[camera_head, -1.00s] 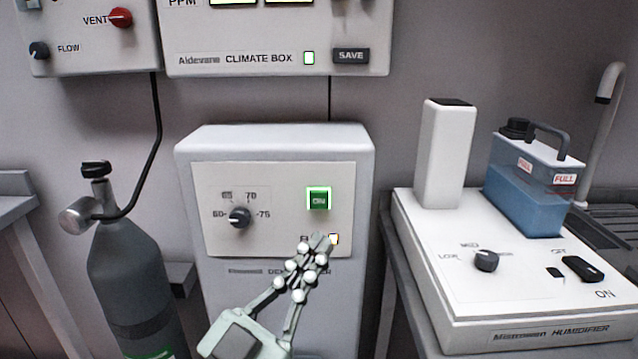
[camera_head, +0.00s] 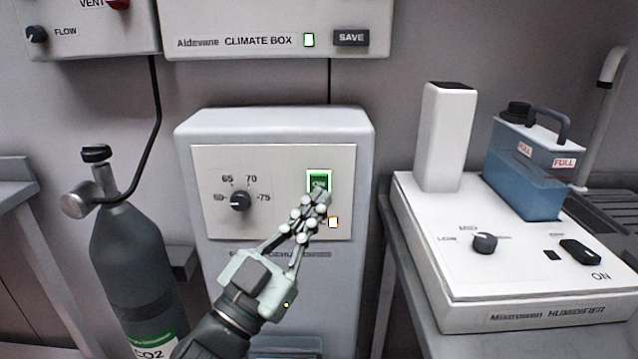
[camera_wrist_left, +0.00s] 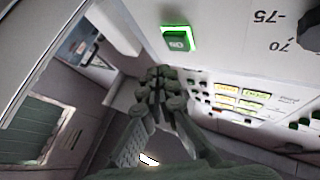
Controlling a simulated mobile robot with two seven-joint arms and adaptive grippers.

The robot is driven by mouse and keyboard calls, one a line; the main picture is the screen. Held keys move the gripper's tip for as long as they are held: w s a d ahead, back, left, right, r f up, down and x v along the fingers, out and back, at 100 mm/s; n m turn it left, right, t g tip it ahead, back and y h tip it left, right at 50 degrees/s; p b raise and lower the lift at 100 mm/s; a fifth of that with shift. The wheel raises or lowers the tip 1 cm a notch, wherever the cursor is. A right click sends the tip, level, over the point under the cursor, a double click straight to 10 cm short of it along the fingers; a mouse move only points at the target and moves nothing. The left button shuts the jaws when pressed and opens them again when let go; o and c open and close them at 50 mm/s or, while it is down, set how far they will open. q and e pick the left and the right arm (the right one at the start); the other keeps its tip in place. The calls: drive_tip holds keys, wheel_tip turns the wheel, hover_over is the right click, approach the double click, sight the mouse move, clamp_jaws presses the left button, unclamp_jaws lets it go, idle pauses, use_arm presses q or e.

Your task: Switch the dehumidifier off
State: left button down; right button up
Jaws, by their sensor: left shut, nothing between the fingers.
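The dehumidifier (camera_head: 275,131) is a pale upright box in the middle of the head view. Its front panel has a dial (camera_head: 240,200) at the left and a green-lit button (camera_head: 320,178) at the upper right. My left gripper (camera_head: 318,194) is shut and empty. Its fingertips cover the button's lower part in the head view; I cannot tell whether they touch it. In the wrist view the fingertips (camera_wrist_left: 160,76) appear just beside the button. My right gripper is not in view.
A dark gas cylinder (camera_head: 130,255) stands left of the dehumidifier. A humidifier (camera_head: 460,285) with a blue tank (camera_head: 525,185) sits on the bench at the right. The climate box (camera_head: 230,42) hangs above. The space before the panel is otherwise clear.

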sight(319, 183)
use_arm(q)
drive_tip(key=shift+w, duration=0.95)
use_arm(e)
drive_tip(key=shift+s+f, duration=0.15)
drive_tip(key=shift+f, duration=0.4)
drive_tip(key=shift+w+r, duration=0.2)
use_arm(q)
drive_tip(key=shift+w, duration=0.1)
drive_tip(key=shift+w, duration=0.3)
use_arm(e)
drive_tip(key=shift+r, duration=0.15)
